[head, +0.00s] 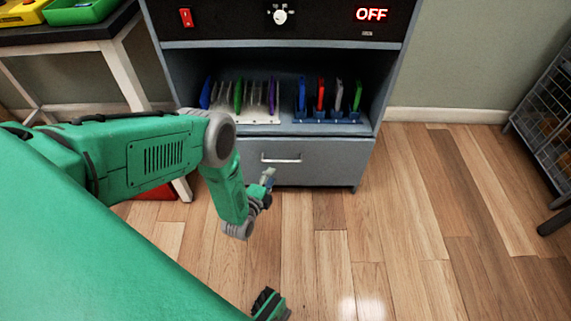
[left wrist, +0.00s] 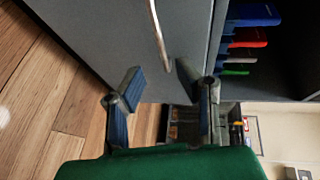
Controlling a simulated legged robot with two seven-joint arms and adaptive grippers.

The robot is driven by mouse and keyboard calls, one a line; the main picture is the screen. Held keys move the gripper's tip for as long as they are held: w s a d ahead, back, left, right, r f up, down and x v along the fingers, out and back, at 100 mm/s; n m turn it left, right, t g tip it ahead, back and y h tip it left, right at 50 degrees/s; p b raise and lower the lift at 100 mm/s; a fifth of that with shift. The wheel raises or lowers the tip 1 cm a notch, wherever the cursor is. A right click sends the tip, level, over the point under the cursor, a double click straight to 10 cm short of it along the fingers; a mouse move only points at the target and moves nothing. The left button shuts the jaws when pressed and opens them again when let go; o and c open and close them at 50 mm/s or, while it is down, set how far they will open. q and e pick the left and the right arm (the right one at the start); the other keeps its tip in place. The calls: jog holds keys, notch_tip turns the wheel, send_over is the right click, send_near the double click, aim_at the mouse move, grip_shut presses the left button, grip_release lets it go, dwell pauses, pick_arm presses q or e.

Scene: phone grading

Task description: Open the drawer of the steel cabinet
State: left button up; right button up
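The steel cabinet (head: 365,100) stands ahead of me in the head view. Its drawer (head: 310,165) at the bottom is closed and has a silver bar handle (head: 281,159). In the left wrist view the handle (left wrist: 158,35) runs down from the top edge across the drawer front (left wrist: 110,35). My left gripper (head: 268,180) is in front of the drawer, low and a little left of the handle. In the left wrist view its two fingers (left wrist: 160,85) are apart with nothing between them, and the handle's end lies just beyond the fingertips.
The cabinet's open shelf holds several phones in a white rack (head: 250,117) and a blue rack (head: 325,118). Above is a panel with a red switch (head: 186,17), a knob (head: 280,14) and an OFF display (head: 371,14). A table (head: 60,34) stands left, a wire rack (head: 545,130) right. The floor between is clear.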

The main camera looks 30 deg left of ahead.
aim_at(282, 161)
pick_arm(q)
jog(key=b+x, duration=0.4)
jog(key=x, duration=0.5)
jog(key=shift+w+a+f, duration=0.15)
jog(key=shift+a, duration=0.05)
jog(key=shift+w+d, duration=0.1)
jog(key=shift+d, duration=0.15)
grip_shut()
jog(key=shift+a, duration=0.1)
